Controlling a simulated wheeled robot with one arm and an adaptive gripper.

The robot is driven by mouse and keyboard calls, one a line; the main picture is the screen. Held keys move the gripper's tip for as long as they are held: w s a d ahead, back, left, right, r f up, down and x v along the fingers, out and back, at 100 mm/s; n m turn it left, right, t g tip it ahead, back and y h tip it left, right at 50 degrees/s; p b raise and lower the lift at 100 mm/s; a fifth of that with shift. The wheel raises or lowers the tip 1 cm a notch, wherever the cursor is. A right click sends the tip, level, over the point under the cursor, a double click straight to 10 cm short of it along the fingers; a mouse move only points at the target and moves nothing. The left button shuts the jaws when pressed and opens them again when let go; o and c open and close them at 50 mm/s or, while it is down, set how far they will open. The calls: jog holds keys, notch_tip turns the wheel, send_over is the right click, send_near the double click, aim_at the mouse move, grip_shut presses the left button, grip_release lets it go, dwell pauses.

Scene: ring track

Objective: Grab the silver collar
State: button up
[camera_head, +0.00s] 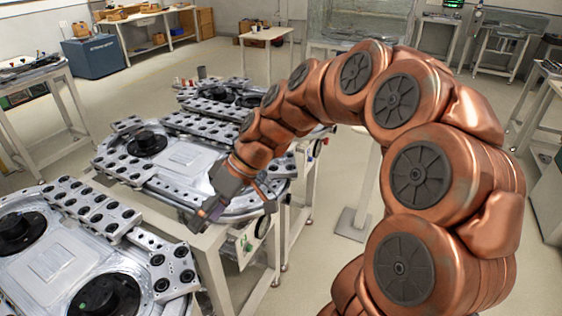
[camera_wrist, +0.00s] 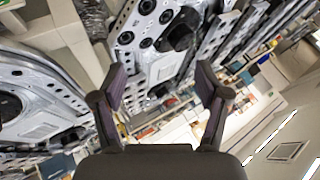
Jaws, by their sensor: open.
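My gripper (camera_head: 240,203) hangs over the near right edge of the middle ring-track table, its two dark fingers apart. The wrist view shows the fingers (camera_wrist: 161,83) wide open with nothing between them. I cannot make out the silver collar for certain in either view. A small grey cylinder (camera_head: 202,72) stands at the far end of the track, well away from my gripper; it is too small to identify. The silver ring track (camera_head: 185,155) carries perforated metal blocks and dark round hubs, and my arm hides part of its right side.
Another track section (camera_head: 45,262) fills the near left. A side table (camera_head: 35,75) is at the left. The floor between the tables and the back wall is open.

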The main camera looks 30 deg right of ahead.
jog(key=w+d+t+y, duration=0.2)
jog(key=w+d+t, duration=0.1)
jog(key=w+d, duration=0.55)
jog(key=t+h+b, duration=0.1)
jog(key=t+h, duration=0.2)
jog(key=t, duration=0.5)
send_near(282, 157)
jog(key=x, duration=0.3)
jog(key=shift+w+a+f+m+p, duration=0.15)
jog(key=shift+w+a+f+p, duration=0.15)
jog(key=shift+w+a, duration=0.25)
jog(key=shift+w+a+f+m+p, duration=0.2)
jog(key=shift+w+a+p, duration=0.15)
jog(key=shift+w, duration=0.35)
jog(key=p+x, duration=0.1)
jog(key=x, duration=0.2)
jog(key=shift+w+d+p, duration=0.1)
jog(key=shift+w+p, duration=0.15)
jog(key=shift+p, duration=0.15)
jog(key=shift+w+a+f, duration=0.25)
jog(key=shift+w+f, duration=0.05)
jog(key=shift+w, duration=0.05)
grip_shut()
